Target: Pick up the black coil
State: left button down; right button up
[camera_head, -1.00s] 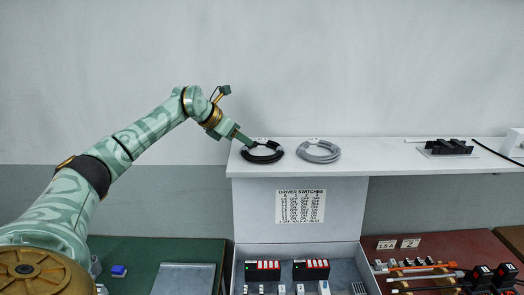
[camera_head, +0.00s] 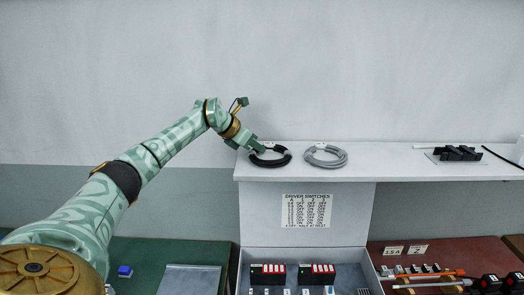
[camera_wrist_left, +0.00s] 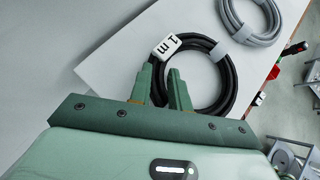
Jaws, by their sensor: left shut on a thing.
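The black coil (camera_head: 270,160) lies at the left end of the white shelf (camera_head: 400,160). It also shows in the left wrist view (camera_wrist_left: 228,75), with a white tag marked "1 m" (camera_wrist_left: 168,46) on its left side. My left gripper (camera_head: 257,147) is at the coil's left side. In the left wrist view its two green fingers (camera_wrist_left: 166,88) are shut on the coil's near left part, one finger outside the ring and one inside it. My right gripper is not in view.
A grey coil (camera_head: 326,161) lies to the right on the same shelf. A black block (camera_head: 457,153) is further right. Below stand a grey cabinet (camera_head: 262,228) with a driver-switch label (camera_head: 306,210), a green bench with a blue piece (camera_head: 125,271), and a red bench with parts.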

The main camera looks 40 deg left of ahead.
pick_arm(q)
jog(key=shift+w+r, duration=0.1)
jog(key=shift+r, duration=0.55)
jog(key=s+d+r, duration=0.3)
jog(key=d+r, duration=0.8)
jog(key=d, duration=0.2)
jog(key=shift+s+d+r+b, duration=0.25)
jog(key=shift+d+r+b, duration=0.1)
jog(key=shift+b, duration=0.1)
